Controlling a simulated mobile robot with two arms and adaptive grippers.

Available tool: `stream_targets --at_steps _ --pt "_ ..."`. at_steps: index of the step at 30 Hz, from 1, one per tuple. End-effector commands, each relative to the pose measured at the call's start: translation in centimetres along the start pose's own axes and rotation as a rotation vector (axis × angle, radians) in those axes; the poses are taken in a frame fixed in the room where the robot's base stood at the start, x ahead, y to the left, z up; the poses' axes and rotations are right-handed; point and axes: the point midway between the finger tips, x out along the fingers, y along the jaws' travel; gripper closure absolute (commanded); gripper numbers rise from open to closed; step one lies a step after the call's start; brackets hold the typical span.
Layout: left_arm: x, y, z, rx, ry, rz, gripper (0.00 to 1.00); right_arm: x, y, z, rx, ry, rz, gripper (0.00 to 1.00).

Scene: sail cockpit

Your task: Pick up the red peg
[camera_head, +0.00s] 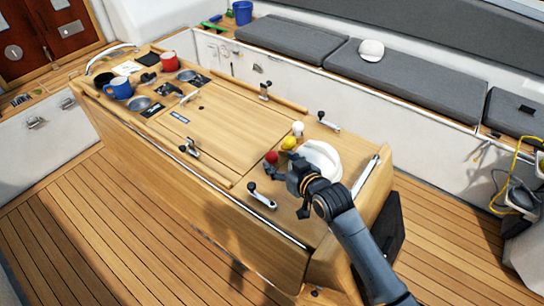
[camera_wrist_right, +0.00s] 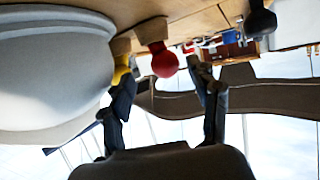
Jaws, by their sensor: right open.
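The red peg (camera_head: 271,157) has a round red head and stands on the wooden cockpit table, left of the yellow peg (camera_head: 289,143). My right gripper (camera_head: 290,177) is open beside it, close on its lower right, holding nothing. In the right wrist view the red head (camera_wrist_right: 164,62) shows between the two spread fingertips. The yellow peg (camera_wrist_right: 121,68) is partly hidden there behind one finger. Whether a finger touches either peg, I cannot tell. My left gripper is not in view.
A white rounded object (camera_head: 320,160) stands right beside the pegs, with a white-headed peg (camera_head: 298,128) behind. Blue (camera_head: 118,88) and red (camera_head: 169,61) mugs stand at the far end. The table's middle (camera_head: 215,130) is mostly clear.

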Motion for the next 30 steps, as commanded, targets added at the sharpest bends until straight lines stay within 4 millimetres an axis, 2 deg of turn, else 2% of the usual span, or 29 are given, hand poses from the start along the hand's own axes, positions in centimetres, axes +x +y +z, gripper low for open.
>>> stream_targets --at_steps 4,9,20,23,28,30 --pt "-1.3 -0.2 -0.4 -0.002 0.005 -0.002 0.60 1.8 -0.6 -0.4 0.001 -0.001 -0.002 0.39" --pt "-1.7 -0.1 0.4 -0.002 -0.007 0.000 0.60 3.7 -0.7 -0.1 0.000 0.000 -0.001 0.39" --pt "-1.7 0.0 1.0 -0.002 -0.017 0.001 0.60 4.4 -0.6 0.0 -0.001 0.001 -0.001 0.39" --pt "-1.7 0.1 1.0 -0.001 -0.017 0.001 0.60 4.4 -0.6 0.0 -0.001 0.001 -0.001 0.55" --pt "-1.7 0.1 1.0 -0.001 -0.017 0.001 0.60 4.4 -0.6 0.0 -0.001 0.000 0.000 0.90" --pt "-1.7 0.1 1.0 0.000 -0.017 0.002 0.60 4.4 -0.6 0.0 -0.001 0.000 0.000 0.93"
